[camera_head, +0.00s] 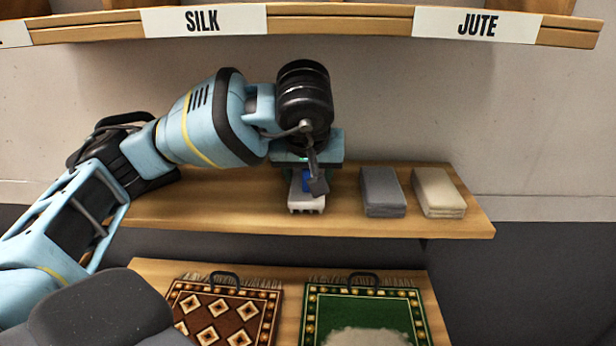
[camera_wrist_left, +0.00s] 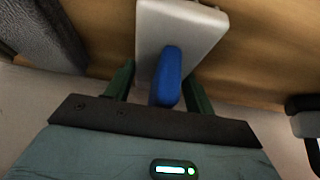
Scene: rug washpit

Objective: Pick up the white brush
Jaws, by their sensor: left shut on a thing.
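The white brush (camera_head: 306,203) is on the middle wooden shelf, with a blue handle on top. In the left wrist view the brush's pale body (camera_wrist_left: 181,28) lies ahead of the jaws, and its blue handle (camera_wrist_left: 167,76) is between the two green fingers. My left gripper (camera_head: 307,182) reaches down over the brush and is shut on its handle. In the left wrist view my left gripper (camera_wrist_left: 159,88) partly hides the handle's near end. I cannot tell whether the brush touches the shelf. My right gripper is not in view.
A grey folded cloth (camera_head: 382,192) and a beige folded cloth (camera_head: 438,192) lie on the shelf (camera_head: 230,213), right of the brush. Above is a ledge labelled SILK and JUTE (camera_head: 340,24). Below are a brown patterned rug (camera_head: 222,310) and a green rug (camera_head: 365,308) with pale foam.

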